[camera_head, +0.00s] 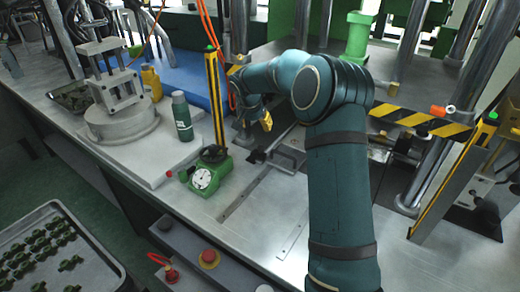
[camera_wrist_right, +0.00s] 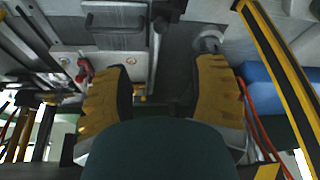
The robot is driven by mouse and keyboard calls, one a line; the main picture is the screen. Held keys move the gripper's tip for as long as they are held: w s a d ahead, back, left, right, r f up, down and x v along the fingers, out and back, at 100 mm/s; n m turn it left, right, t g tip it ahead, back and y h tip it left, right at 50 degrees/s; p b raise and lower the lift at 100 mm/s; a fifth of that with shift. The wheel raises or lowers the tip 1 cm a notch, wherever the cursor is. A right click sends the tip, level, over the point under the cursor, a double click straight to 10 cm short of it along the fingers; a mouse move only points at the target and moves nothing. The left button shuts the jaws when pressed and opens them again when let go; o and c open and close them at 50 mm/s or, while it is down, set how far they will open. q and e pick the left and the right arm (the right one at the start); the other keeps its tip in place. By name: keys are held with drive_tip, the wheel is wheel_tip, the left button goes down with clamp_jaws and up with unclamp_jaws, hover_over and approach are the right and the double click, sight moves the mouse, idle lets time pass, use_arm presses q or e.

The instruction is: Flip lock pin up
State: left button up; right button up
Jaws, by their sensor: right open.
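My right gripper (camera_head: 261,118) is at the end of the teal arm in the middle of the head view, beside the black-and-yellow post. In the right wrist view the gripper (camera_wrist_right: 163,78) is open, with its two yellow ridged fingers wide apart and nothing between them. A grey rounded metal part (camera_wrist_right: 209,43) is close to the tip of the right-hand finger; I cannot tell whether it touches or whether it is the lock pin. No lock pin can be made out surely in the head view, where the arm hides part of the machine. My left gripper is not in view.
A green dial gauge (camera_head: 205,172) stands left of the arm, with a green bottle (camera_head: 182,116) behind it. A striped bar (camera_head: 419,121) crosses at the right. A red fitting (camera_wrist_right: 84,68) shows near the left-hand finger. A tray (camera_head: 97,238) of dark parts is at lower left.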

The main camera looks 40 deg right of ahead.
sight(261, 147)
drive_tip(key=b+x, duration=0.1)
drive_tip(key=x, duration=1.3)
drive_tip(key=shift+w+f, duration=0.15)
drive_tip(key=shift+o, duration=0.2)
clamp_jaws()
